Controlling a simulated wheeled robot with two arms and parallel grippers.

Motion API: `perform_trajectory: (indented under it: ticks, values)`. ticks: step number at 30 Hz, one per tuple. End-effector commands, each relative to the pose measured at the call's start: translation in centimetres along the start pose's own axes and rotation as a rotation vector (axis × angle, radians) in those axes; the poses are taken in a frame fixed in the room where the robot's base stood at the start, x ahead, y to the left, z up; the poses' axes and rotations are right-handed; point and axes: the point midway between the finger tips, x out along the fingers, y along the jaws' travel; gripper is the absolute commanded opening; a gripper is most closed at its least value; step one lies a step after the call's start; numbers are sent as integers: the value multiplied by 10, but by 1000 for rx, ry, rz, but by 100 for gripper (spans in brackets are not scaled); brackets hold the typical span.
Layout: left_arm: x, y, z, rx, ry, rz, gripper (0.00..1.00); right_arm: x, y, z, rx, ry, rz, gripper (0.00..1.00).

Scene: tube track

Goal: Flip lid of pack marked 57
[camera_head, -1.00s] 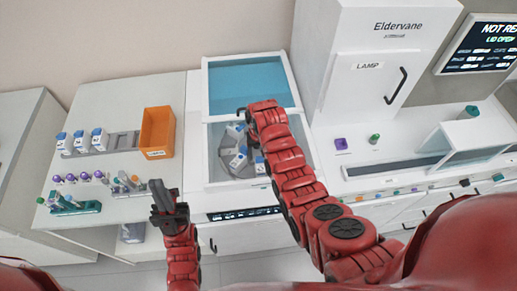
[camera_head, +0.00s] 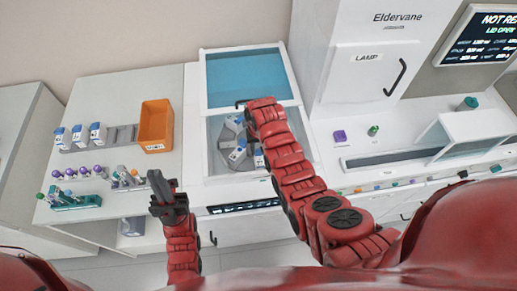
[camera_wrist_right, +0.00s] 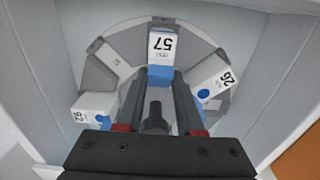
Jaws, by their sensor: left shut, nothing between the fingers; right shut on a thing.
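The pack marked 57 (camera_wrist_right: 161,43) is a white box with a blue end, seated in a slot of a grey round rotor (camera_wrist_right: 98,72) in the right wrist view. My right gripper (camera_wrist_right: 160,80) is shut on this pack, its fingertips at both sides of the blue end. In the head view the right arm hides this gripper and most of the pack; the gripper's wrist (camera_head: 262,108) is over the open chamber.
A pack marked 26 (camera_wrist_right: 217,82) and another pack (camera_wrist_right: 95,107) sit in neighbouring slots. The chamber has light walls, and its raised blue-tinted lid (camera_head: 245,78) stands behind. An orange bin (camera_head: 157,125), several packs (camera_head: 78,135) and a tube rack (camera_head: 75,201) stand on the left counter.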

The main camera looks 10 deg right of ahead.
Motion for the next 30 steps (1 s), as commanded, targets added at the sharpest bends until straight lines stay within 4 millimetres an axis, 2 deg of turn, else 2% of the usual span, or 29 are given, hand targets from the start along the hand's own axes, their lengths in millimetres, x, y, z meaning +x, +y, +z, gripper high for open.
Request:
perform_trajectory:
  ticks: [5,12,18,22,30]
  values:
    - [-12,1,2,0,0,0,0,5,0,-2,1,-24,0,0]
    - [-53,3,9,0,0,0,0,7,0,-7,1,-138,-1,0]
    - [-78,4,13,0,0,0,0,5,-1,-8,-1,-214,-1,0]
    - [-85,4,14,0,0,0,0,2,0,-7,0,-244,0,0]
    - [-85,4,14,0,0,0,0,-2,0,-7,0,-252,1,0]
